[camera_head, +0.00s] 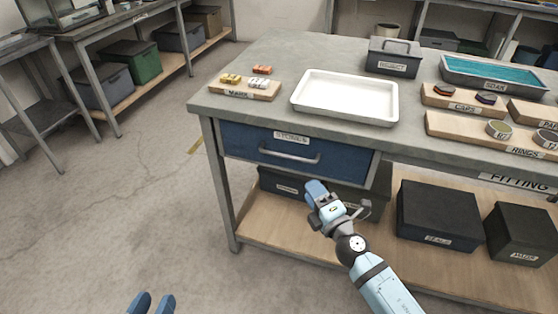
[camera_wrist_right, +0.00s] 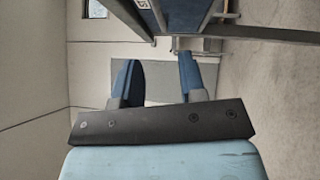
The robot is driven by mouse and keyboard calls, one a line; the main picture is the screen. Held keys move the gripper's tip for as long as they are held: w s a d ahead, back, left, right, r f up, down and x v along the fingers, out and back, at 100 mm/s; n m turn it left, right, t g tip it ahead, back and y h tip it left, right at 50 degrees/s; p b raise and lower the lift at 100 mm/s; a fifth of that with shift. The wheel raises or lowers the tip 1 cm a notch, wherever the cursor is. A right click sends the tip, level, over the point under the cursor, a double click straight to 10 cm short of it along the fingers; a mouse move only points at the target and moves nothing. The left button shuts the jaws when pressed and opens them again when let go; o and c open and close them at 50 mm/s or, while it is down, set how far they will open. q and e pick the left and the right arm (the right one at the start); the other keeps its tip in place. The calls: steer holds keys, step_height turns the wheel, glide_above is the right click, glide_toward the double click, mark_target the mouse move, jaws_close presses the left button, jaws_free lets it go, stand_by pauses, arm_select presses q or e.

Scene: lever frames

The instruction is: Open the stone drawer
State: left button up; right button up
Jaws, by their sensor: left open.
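The blue drawer (camera_head: 345,161) labelled "STONES" sits under the left part of the grey workbench top.
On the workbench (camera_head: 284,60) are a white tray (camera_head: 345,95), a wooden board with small items (camera_head: 245,88), a grey lidded box (camera_head: 393,57) and a teal-filled tray (camera_head: 495,75). Dark boxes (camera_head: 438,212) stand on the lower shelf. The floor (camera_head: 110,200) left of the bench is clear.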

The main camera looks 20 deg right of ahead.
mark_target(290, 158)
arm_select(q)
steer(key=shift+s+a+f+g+y+p, duration=0.2)
steer(key=shift+a+f+g+p, duration=0.1)
steer(key=shift+f, duration=0.25)
steer(key=shift+s+a+f+g+y+p, duration=0.2)
steer(key=shift+a+f+g, duration=0.1)
steer(key=shift+f, duration=0.25)
steer(key=shift+s+a+f+g+y+p, duration=0.2)
steer(key=shift+a+f+g+p, duration=0.1)
steer(key=shift+f, duration=0.25)
arm_select(e)
steer(key=shift+x, duration=6.15)
arm_select(q)
steer(key=shift+d, duration=0.1)
arm_select(e)
steer(key=shift+s, duration=0.1)
jaws_close()
